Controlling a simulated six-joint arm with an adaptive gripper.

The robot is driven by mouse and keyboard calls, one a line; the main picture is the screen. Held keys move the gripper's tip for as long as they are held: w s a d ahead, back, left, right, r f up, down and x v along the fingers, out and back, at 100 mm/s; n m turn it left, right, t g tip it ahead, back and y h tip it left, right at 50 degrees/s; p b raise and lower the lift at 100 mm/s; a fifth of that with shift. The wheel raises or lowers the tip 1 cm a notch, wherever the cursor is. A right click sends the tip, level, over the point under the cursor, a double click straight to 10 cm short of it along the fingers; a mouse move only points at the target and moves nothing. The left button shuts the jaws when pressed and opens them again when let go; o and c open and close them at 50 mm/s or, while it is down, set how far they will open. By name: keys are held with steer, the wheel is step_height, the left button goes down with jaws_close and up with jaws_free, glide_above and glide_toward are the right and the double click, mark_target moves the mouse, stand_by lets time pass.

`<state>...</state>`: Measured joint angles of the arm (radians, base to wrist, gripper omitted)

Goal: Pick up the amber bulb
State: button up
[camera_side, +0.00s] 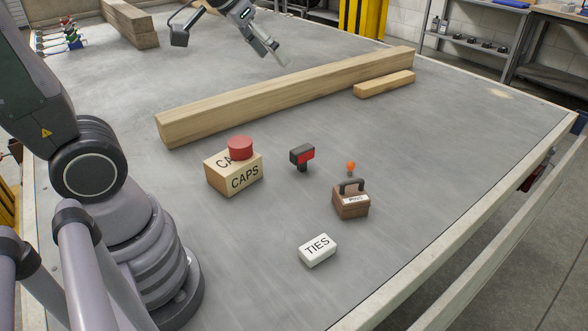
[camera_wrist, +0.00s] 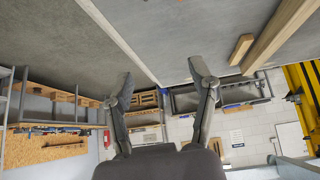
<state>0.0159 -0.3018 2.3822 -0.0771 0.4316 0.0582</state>
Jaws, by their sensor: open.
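The amber bulb (camera_side: 351,167) is a small orange bulb on the grey table in the side view, just behind the brown box with a handle. Its lower part is small and hard to make out. My gripper (camera_side: 276,57) is at the top of the side view, beyond the long wooden beam and far from the bulb. In the wrist view my gripper (camera_wrist: 160,82) has its two fingers spread wide with nothing between them. The bulb is not in the wrist view.
A brown handled box (camera_side: 351,204), a white TIES block (camera_side: 317,250), a black-and-red item (camera_side: 302,157) and a CAPS box (camera_side: 233,174) with a red cylinder (camera_side: 240,147) surround the bulb. A long beam (camera_side: 290,95) lies behind them.

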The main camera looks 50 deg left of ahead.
steer(key=w+f+t, duration=0.1)
steer(key=w+f, duration=0.3)
steer(key=w, duration=0.3)
steer(key=w+f+t, duration=0.1)
steer(key=w+f, duration=0.3)
steer(key=w, duration=0.3)
steer(key=t+y, duration=0.1)
steer(key=y, duration=0.1)
glide_above(349, 165)
steer(key=s+d, duration=0.4)
steer(key=s, duration=0.1)
step_height(349, 165, down, 16)
steer(key=f, duration=0.4)
steer(key=a+f+t+y, duration=0.1)
steer(key=f, duration=0.3)
steer(key=a+f+t+y, duration=0.1)
steer(key=f, duration=0.3)
steer(key=shift+s+a, duration=0.15)
steer(key=shift+a, duration=0.05)
steer(key=shift+a+f, duration=0.1)
steer(key=shift+f, duration=0.1)
steer(key=x, duration=0.7)
steer(key=shift+r, duration=0.1)
steer(key=shift+c, duration=0.2)
steer(key=c, duration=0.8)
